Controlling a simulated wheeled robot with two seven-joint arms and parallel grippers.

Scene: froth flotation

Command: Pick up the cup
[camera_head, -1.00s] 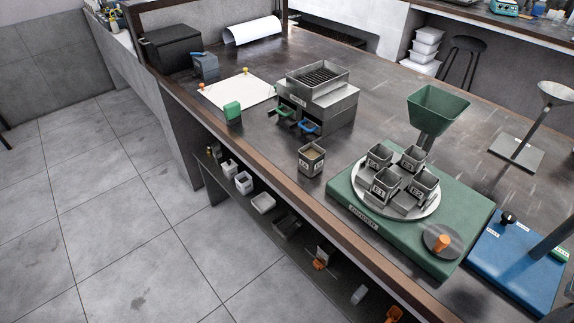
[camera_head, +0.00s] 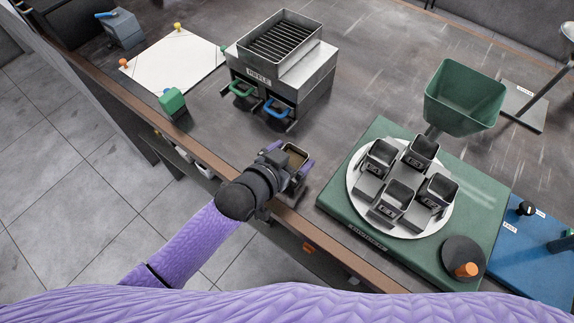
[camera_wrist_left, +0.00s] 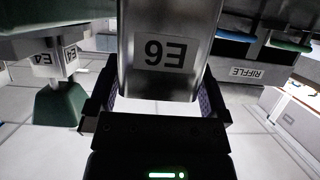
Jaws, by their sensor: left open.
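The cup is a metal square cup (camera_head: 296,156) near the table's front edge, left of the green divider base, with brownish content in it. In the left wrist view the cup (camera_wrist_left: 165,45) fills the upper middle, its label reading E6 upside down. My left gripper (camera_head: 291,168) is open, with a finger on each side of the cup. In the wrist view the gripper (camera_wrist_left: 157,98) straddles the cup's walls; I cannot tell whether the fingers touch it. My right gripper is not in view.
A round tray (camera_head: 354,205) with several similar metal cups sits on the green divider base (camera_head: 335,196) to the right, below a green funnel (camera_head: 465,95). The riffle box (camera_head: 318,80) stands behind. A green block (camera_head: 172,101) and white sheet (camera_head: 160,68) lie left.

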